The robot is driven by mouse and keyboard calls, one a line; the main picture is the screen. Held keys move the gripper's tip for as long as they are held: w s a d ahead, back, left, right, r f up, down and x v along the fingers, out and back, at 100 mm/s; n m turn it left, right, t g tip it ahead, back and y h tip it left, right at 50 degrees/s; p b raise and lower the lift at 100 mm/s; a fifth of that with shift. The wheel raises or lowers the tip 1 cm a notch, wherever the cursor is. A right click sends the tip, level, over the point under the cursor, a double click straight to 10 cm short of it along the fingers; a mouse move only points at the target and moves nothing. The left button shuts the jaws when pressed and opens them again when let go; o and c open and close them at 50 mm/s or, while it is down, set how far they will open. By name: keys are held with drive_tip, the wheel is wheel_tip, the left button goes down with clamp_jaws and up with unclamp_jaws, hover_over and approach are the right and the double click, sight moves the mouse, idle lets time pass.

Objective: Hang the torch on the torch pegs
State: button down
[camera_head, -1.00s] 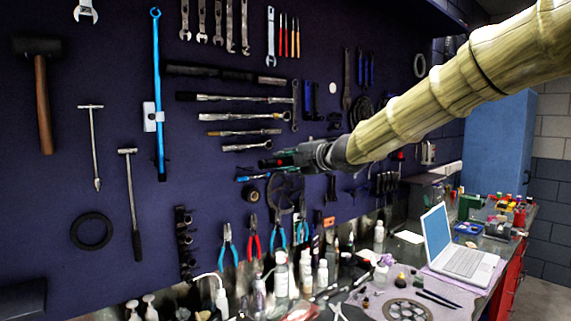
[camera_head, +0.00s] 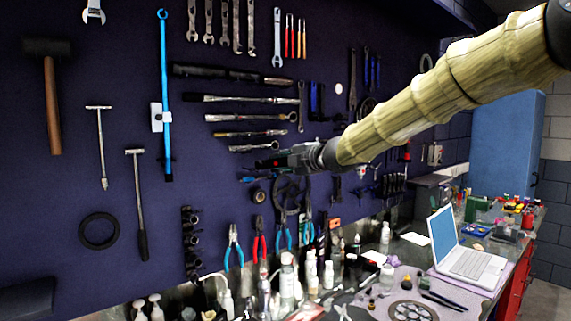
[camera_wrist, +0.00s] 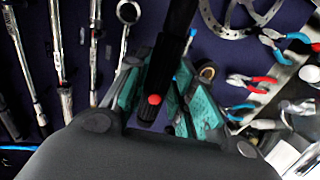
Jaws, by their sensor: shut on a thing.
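The torch (camera_wrist: 168,62) is a black rod with a red button, seen in the wrist view between the teal-padded fingers of my gripper (camera_wrist: 165,88). The jaws are shut on it, and its far end runs out of the top of that view. In the head view my gripper (camera_head: 272,162) is in front of the dark tool board, with a small black and red part of the torch (camera_head: 263,163) at its tip. I cannot pick out the torch pegs for certain in either view. Whether the torch touches the board cannot be told.
The dark tool board (camera_head: 90,250) holds wrenches, ratchets and a hammer (camera_head: 52,100). Pliers (camera_head: 233,247) hang below my gripper. Several bottles (camera_head: 287,278) crowd the bench under it. A laptop (camera_head: 468,262) stands at the right. A black roll (camera_head: 258,195) is close beneath the gripper.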

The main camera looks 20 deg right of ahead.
drive_tip(key=shift+r+x, duration=0.15)
drive_tip(key=shift+x, duration=0.8)
drive_tip(key=shift+r+x, duration=0.1)
drive_tip(key=shift+x, duration=0.85)
drive_tip(key=shift+p+x, duration=0.4)
drive_tip(key=shift+x, duration=0.4)
drive_tip(key=c, duration=1.1)
unclamp_jaws()
